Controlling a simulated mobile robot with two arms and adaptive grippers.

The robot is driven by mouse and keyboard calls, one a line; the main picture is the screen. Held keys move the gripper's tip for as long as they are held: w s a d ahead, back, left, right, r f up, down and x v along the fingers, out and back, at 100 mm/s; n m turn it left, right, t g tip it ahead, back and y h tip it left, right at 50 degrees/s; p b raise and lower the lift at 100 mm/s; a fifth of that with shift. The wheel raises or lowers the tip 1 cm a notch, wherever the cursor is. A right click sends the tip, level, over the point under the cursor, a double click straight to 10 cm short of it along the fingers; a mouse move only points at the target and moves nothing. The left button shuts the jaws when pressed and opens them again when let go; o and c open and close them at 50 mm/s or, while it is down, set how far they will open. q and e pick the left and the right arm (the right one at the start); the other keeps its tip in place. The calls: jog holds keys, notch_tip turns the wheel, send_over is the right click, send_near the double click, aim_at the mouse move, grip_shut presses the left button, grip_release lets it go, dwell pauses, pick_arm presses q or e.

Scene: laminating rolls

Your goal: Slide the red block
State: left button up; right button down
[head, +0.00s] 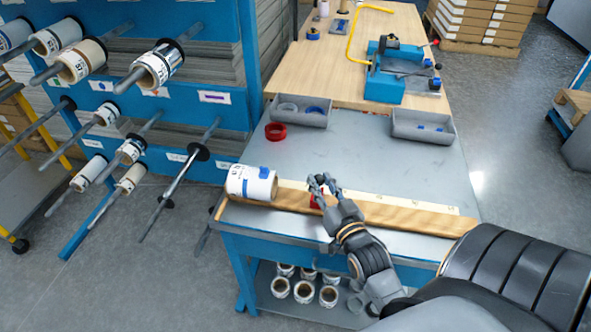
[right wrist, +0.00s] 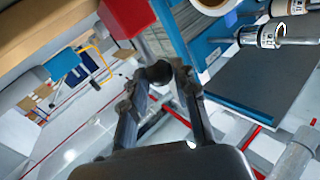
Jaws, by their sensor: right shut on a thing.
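The red block (head: 316,201) sits at the wooden board (head: 390,212) along the table's front edge, partly hidden behind my right gripper (head: 322,182). In the right wrist view the red block (right wrist: 126,16) shows at the top, just beyond the fingertips. My right gripper's fingers (right wrist: 158,73) close on a dark rounded piece that looks like the block's knob; how it joins the block is not clear. My left gripper is not in view.
A white roll (head: 248,184) lies at the board's left end. A blue device (head: 392,84) is on the wooden table. The grey tabletop's middle is clear. A rack of rolls (head: 160,67) stands left.

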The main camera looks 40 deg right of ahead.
jog(key=s+d, duration=0.3)
jog(key=s, duration=0.1)
jog(key=s+d+p, duration=0.1)
jog(key=s+d, duration=0.3)
jog(key=c, duration=1)
grip_release()
jog(key=v, duration=1.2)
